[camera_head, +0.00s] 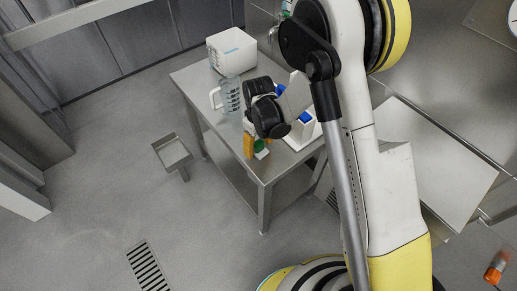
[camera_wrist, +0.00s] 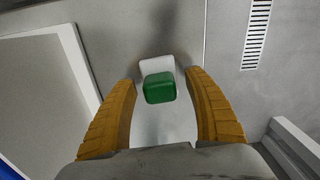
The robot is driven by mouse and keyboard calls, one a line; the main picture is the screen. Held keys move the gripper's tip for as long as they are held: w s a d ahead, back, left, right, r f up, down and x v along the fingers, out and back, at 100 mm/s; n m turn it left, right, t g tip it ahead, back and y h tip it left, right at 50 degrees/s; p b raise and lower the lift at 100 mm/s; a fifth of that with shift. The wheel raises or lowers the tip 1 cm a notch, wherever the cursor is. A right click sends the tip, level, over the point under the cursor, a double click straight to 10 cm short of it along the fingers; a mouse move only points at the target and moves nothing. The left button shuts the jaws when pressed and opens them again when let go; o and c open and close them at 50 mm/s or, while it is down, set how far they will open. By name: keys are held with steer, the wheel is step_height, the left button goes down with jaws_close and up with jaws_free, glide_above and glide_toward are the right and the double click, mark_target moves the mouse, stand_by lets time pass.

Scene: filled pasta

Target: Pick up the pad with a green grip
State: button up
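The pad with a green grip (camera_wrist: 160,88) lies on the metal table, its green block on top of a white pad that shows behind it. In the wrist view it sits between and just beyond my fingertips. In the head view the pad (camera_head: 261,148) is near the table's front edge, partly hidden by my gripper. My gripper (camera_wrist: 160,102) is open, with its two orange fingers apart on either side of the pad and no contact visible. It also shows in the head view (camera_head: 249,144), pointing down over the table.
A white box (camera_head: 232,50) and a clear measuring jug (camera_head: 229,96) stand on the table (camera_head: 197,78) to the left. A white and blue container (camera_head: 301,134) is close right of my gripper. A small tray on a stand (camera_head: 173,153) is left of the table.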

mark_target(258, 142)
steer(key=c, duration=1.3)
steer(key=shift+o, duration=0.2)
steer(key=shift+r, duration=0.1)
step_height(258, 142, up, 4)
steer(key=shift+p, duration=1.1)
steer(key=s+d+r+p, duration=0.3)
steer(key=s+d+r, duration=0.2)
steer(key=d, duration=0.5)
steer(key=shift+s+d+r+p, duration=0.2)
steer(key=shift+r+p, duration=0.1)
steer(key=shift+r, duration=0.65)
steer(key=o, duration=0.5)
steer(key=c, duration=0.6)
